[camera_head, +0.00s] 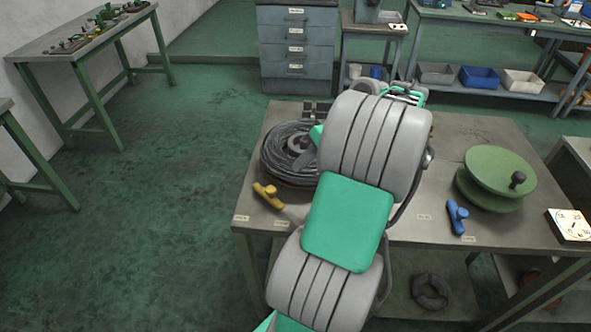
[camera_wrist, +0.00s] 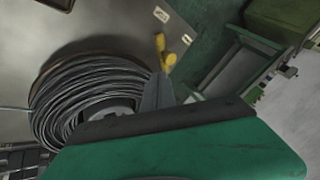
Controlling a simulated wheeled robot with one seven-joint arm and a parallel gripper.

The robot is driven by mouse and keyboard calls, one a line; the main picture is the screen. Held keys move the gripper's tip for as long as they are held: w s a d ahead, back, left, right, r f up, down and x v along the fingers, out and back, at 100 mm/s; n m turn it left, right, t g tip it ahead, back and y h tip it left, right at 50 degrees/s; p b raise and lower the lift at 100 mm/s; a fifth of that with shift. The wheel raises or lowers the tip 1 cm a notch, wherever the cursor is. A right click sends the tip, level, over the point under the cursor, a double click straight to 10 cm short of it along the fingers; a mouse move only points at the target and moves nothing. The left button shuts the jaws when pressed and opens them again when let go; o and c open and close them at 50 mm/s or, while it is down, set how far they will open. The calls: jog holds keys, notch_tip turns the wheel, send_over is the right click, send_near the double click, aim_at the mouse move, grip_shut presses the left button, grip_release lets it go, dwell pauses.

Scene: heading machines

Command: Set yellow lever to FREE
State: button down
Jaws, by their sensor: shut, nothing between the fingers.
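The yellow lever (camera_head: 267,195) sits near the front left edge of the workbench, beside the wire coil. In the head view it lies slantwise, from upper left to lower right. It also shows in the wrist view (camera_wrist: 166,52), just beyond my fingertips. Two small pale labels are by it, one to its left (camera_head: 240,218) and one in front of it (camera_head: 281,224); their words are too small to read. My gripper (camera_wrist: 159,76) is shut and empty, pointing toward the lever; I cannot tell whether it touches. In the head view my arm hides most of the gripper.
The dark wire coil (camera_head: 284,152) stands close behind the yellow lever. A blue lever (camera_head: 457,217) and a green wheel (camera_head: 497,172) are to the right on the same workbench (camera_head: 405,230). Open green floor (camera_head: 150,220) lies to the left.

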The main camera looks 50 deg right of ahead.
aim_at(268, 193)
jog(key=b+x, duration=0.1)
jog(key=x, duration=0.7)
jog(key=shift+w+a+f, duration=0.1)
jog(key=shift+f, duration=0.05)
jog(key=shift+a, duration=0.1)
